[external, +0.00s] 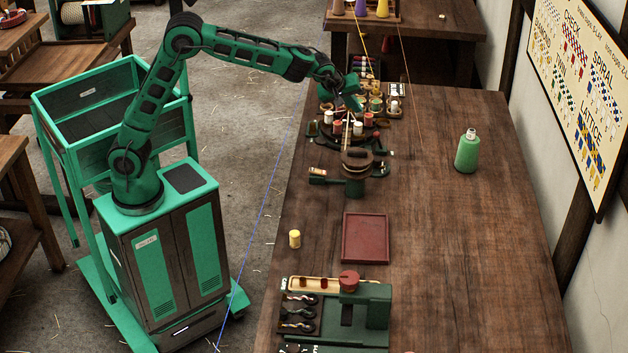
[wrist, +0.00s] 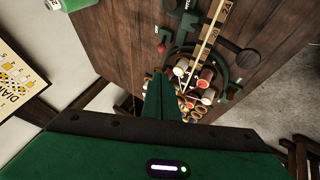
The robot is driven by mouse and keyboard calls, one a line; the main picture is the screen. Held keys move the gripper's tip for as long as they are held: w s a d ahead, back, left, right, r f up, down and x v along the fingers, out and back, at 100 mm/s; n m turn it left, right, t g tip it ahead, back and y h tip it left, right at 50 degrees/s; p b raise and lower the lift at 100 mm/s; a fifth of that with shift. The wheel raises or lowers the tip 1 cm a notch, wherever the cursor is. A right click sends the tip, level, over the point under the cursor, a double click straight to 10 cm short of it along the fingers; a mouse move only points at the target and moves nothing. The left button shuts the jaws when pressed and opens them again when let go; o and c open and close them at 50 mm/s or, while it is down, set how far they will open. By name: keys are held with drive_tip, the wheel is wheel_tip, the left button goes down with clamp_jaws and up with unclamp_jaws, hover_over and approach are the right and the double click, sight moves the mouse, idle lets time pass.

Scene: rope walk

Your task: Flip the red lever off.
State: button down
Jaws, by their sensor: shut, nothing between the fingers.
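A small red knob (wrist: 161,48), which may be the tip of the red lever, shows in the wrist view beside the dark green braiding stand (wrist: 184,48). Its on or off position cannot be told. In the external view the stand (external: 355,187) carries a brown round reel (external: 357,158), and I cannot pick out the lever clearly there. My gripper (external: 352,98) is shut and empty, above the bobbins at the far part of the bench. In the wrist view its green fingers (wrist: 160,98) are together, pointing toward the bobbins, apart from the red knob.
Several bobbins (external: 357,127) crowd the stand's far side, with pale strands running above them. A green bottle (external: 467,153) stands to the right. A red tray (external: 365,238), a yellow cylinder (external: 294,239) and a green block device (external: 376,307) are nearer. The bench's right side is mostly clear.

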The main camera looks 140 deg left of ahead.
wheel_tip(320, 180, down, 6)
drive_tip(key=shift+w+d+r, duration=0.15)
drive_tip(key=shift+r, duration=0.05)
approach(379, 141)
drive_tip(key=s+f, duration=0.1)
drive_tip(key=a+f, duration=0.1)
drive_tip(key=s+a+f, duration=0.1)
drive_tip(key=shift+s+f, duration=0.35)
drive_tip(key=shift+f, duration=0.05)
idle(0.5)
